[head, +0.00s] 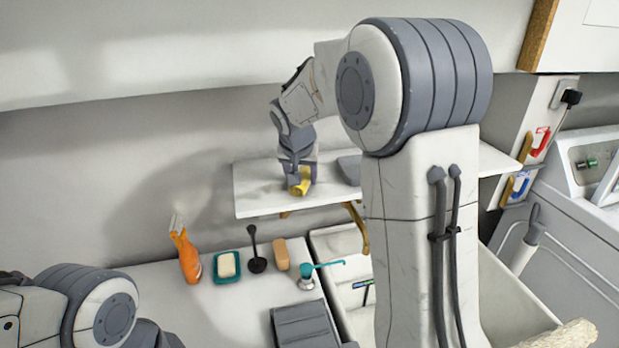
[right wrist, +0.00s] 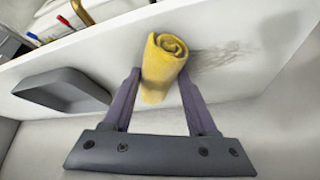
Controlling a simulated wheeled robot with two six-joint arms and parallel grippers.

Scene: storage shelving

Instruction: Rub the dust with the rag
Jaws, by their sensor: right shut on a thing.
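The rag is a rolled yellow cloth (right wrist: 162,68), held between the two fingers of my right gripper (right wrist: 160,88). In the head view the rag (head: 300,182) is at the white wall shelf (head: 258,205), below my right gripper (head: 297,170). The rag appears to be at the shelf's surface; I cannot tell how firmly it touches. Dark grey dust smudges (right wrist: 222,58) show on the shelf just right of the rag in the right wrist view. In the head view the dust cannot be made out. My left arm shows at the lower left, its gripper out of frame.
A grey tray (right wrist: 62,90) sits on the shelf beside the rag. Below the shelf, the counter holds an orange spray bottle (head: 187,256), a soap dish (head: 227,267), a black brush (head: 256,262), a sponge (head: 281,254) and a teal-topped dispenser (head: 307,280). A sink (head: 340,240) lies right of them.

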